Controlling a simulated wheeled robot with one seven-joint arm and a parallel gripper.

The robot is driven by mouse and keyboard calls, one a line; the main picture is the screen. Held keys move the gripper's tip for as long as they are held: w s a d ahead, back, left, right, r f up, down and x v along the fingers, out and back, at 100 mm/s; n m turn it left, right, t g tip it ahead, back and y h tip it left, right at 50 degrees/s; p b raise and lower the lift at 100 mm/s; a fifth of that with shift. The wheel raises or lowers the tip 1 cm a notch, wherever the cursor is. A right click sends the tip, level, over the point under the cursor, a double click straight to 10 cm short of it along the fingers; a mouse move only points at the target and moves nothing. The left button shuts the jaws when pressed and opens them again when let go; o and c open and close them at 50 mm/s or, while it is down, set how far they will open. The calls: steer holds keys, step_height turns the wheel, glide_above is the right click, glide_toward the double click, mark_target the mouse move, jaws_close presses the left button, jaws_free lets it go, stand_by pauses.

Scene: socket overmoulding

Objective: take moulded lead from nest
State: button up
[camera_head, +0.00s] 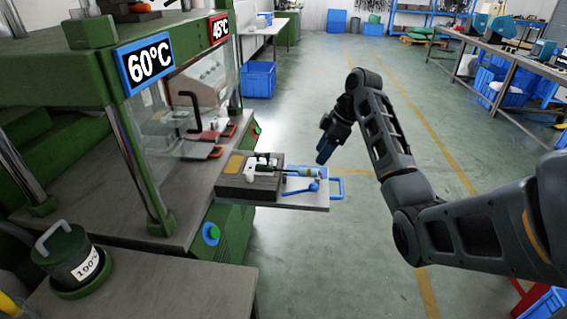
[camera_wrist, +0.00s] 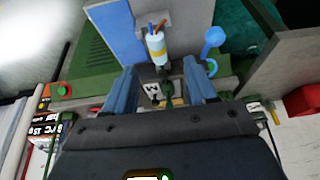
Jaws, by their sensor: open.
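A dark nest block (camera_head: 250,186) sits on the grey shelf at the press's front right, with a white insert and small dark upright parts on top. A lead with a pale, yellow-banded cylinder (camera_head: 308,173) extends right from the nest. In the wrist view the cylinder (camera_wrist: 156,46) shows blue and brown wire ends, and a dark green section (camera_wrist: 169,97) lies lower, between the fingers. My gripper (camera_head: 323,157) is up and right of the nest in the head view. Its blue fingers (camera_wrist: 162,92) are apart, with no visible grip; my gripper body hides part of the nest.
A blue lever-like tool (camera_head: 308,187) lies by the cylinder; a blue handle (camera_head: 337,187) projects from the shelf (camera_head: 285,202). The green press (camera_head: 60,90) with its clear guard stands left.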

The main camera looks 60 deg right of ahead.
mark_target(308, 169)
steer(key=shift+w+d+f, duration=0.1)
steer(key=shift+w+f, duration=0.1)
steer(key=shift+w, duration=0.05)
steer(key=shift+w+f, duration=0.2)
steer(key=shift+f, duration=0.1)
steer(key=shift+w+p+x, duration=0.15)
steer(key=shift+p+x, duration=0.25)
steer(key=shift+x, duration=1.3)
steer(key=shift+w+p+x, duration=0.1)
steer(key=shift+p+x, duration=0.3)
steer(key=shift+x, duration=1.25)
steer(key=shift+r, duration=0.1)
jaws_close()
